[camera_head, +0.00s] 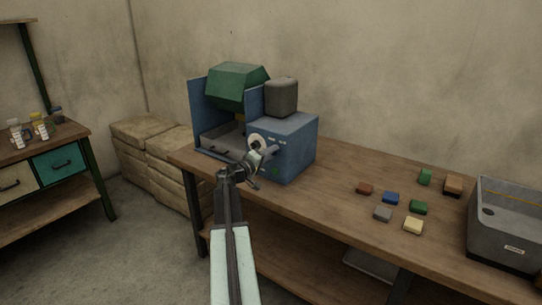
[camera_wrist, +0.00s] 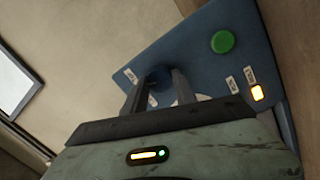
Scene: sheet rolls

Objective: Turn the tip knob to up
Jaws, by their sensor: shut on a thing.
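The blue machine (camera_head: 298,150) stands on the wooden bench, its front panel facing me. The tip knob (camera_wrist: 158,82) is dark and round on that panel, partly hidden between my fingers in the wrist view. A pale disc (camera_head: 257,139) shows around its place in the head view. My gripper (camera_head: 256,155) is at the panel, shut on the knob; in the wrist view its two fingers (camera_wrist: 160,92) stand either side of it. Small white labels (camera_wrist: 231,83) sit beside the knob, too small to read. Which way the knob points is hidden.
A green hood (camera_head: 237,85) and dark canister (camera_head: 281,97) sit above. Several coloured blocks (camera_head: 391,198) and a grey bin (camera_head: 505,222) lie to the right on the bench (camera_head: 330,190).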

